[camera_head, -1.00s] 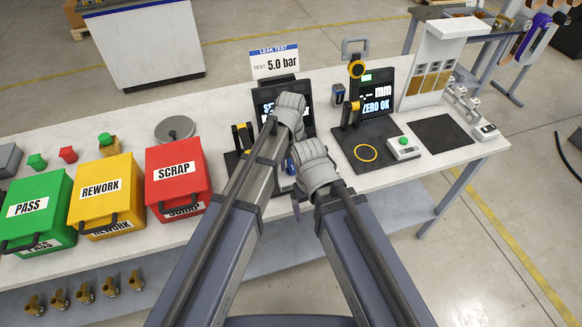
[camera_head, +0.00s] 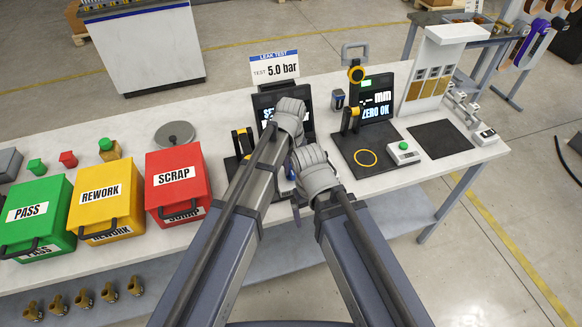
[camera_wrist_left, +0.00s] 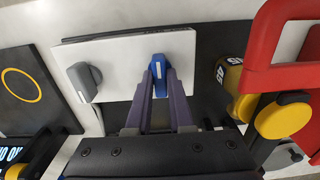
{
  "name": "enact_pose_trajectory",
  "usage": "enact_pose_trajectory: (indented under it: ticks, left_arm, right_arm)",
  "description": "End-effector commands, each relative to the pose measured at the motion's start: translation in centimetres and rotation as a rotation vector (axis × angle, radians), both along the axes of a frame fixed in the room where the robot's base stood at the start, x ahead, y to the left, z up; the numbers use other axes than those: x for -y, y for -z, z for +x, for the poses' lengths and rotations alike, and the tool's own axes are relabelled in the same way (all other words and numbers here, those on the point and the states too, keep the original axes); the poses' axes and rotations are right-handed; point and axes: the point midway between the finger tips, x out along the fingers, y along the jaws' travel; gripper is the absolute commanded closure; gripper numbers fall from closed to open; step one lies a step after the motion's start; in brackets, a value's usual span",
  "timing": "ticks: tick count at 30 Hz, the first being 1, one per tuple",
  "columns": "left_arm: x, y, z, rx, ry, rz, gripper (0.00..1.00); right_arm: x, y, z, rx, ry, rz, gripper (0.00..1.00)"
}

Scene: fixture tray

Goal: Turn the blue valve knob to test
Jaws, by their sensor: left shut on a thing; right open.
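The blue valve knob (camera_wrist_left: 158,62), with a white mark on its face, sits on a white panel (camera_wrist_left: 121,50) in the left wrist view. My left gripper's (camera_wrist_left: 159,79) purple fingers are closed on it from both sides. In the head view my left gripper's wrist is over the leak-test station, and its fingertips and the knob's turn are hidden. My right gripper (camera_head: 296,208) is just below and to the right of it, mostly hidden behind its own wrist; a purple finger tip shows.
A grey knob (camera_wrist_left: 85,81) stands on the same panel. A red clamp handle (camera_wrist_left: 268,50) and yellow parts are close on the right. The leak test sign (camera_head: 274,66) reads 5.0 bar. Scrap (camera_head: 187,156), rework and pass boxes stand on the left.

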Motion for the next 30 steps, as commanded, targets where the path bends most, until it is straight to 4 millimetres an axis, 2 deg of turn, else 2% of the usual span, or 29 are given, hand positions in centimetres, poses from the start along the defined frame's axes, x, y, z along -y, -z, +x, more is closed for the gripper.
enact_pose_trajectory:
  ticks: [11,30]
  left_arm:
    - [-0.01,0.0,0.0,0.0,0.075,0.0,1.0]
    - [0.0,0.0,0.0,0.0,0.609,0.0,1.0]
  right_arm:
    - [0.0,0.0,0.0,0.0,0.0,0.0,0.05]
    - [0.0,0.0,0.0,0.0,0.0,0.0,0.05]
